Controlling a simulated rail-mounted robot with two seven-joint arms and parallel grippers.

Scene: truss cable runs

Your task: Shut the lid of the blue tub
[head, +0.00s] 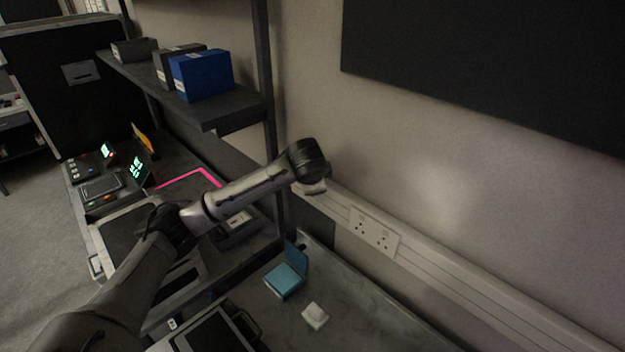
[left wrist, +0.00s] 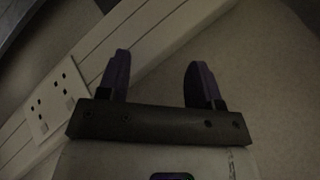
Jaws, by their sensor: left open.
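The blue tub (head: 284,283) is a small teal box on the grey worktop near the wall. Its lid (head: 296,255) stands up open, roughly upright, along the tub's back-right side. My left arm reaches in from the left, and its wrist end is up by the wall trunking, above and behind the tub in the picture. Its fingers are not clear in the head view. In the left wrist view my left gripper (left wrist: 154,75) shows two dark purple fingers spread apart with nothing between them. The tub is not in that view. My right gripper is not in view.
A small white block (head: 315,316) lies beside the tub. A shelf (head: 225,112) with boxes, including a blue box (head: 203,75), and a dark post rise to the left. A socket plate (head: 373,232) is on the wall trunking. The worktop right of the tub is clear.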

